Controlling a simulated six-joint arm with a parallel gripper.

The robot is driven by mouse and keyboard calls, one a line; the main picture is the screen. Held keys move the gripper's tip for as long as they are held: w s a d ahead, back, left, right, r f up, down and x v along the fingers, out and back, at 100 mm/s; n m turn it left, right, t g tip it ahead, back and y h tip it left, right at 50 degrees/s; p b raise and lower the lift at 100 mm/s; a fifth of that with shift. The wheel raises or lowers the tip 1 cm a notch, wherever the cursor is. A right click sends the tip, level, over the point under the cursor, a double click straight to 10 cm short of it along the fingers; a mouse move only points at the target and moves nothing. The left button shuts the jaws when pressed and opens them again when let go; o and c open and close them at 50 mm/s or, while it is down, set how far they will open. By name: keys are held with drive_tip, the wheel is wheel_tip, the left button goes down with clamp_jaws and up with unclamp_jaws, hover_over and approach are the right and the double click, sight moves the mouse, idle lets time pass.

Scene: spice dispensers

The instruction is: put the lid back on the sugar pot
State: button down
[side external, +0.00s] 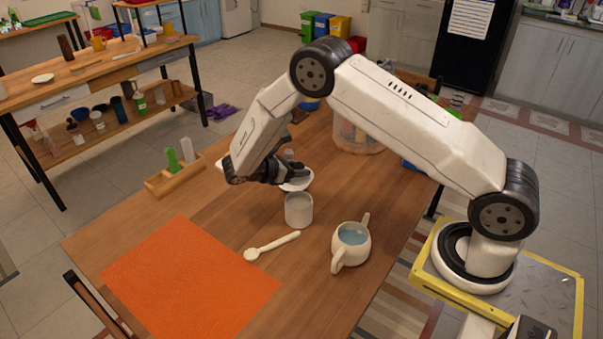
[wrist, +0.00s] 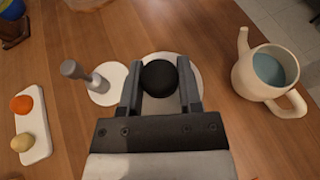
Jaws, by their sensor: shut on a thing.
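My gripper (side external: 282,173) is shut on the black knob (wrist: 158,77) of a white round lid (side external: 299,184). In the wrist view (wrist: 160,85) the knob sits between the two fingers and the lid's pale disc (wrist: 196,68) shows behind it. In the side view the lid looks held above the table, tilted, just behind and above the sugar pot. The sugar pot (side external: 299,211) is a plain pale cylinder, upright on the table, its top seemingly open. In the wrist view I cannot make out the pot; the lid and gripper likely cover it.
A cream two-handled pot (side external: 350,246) with bluish contents stands right of the sugar pot. A spoon (side external: 271,246) and orange mat (side external: 190,283) lie in front. A wooden rack (side external: 176,178) stands left.

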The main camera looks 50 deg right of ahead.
wheel_tip(320, 180, down, 7)
idle(0.9)
drive_tip(key=shift+f, duration=0.6)
idle(2.3)
drive_tip(key=shift+c, duration=1)
unclamp_jaws()
drive_tip(key=shift+a, duration=0.1)
approach(298, 192)
drive_tip(key=s+r, duration=0.2)
drive_tip(key=shift+s+a, duration=0.4)
drive_tip(key=shift+r, duration=0.15)
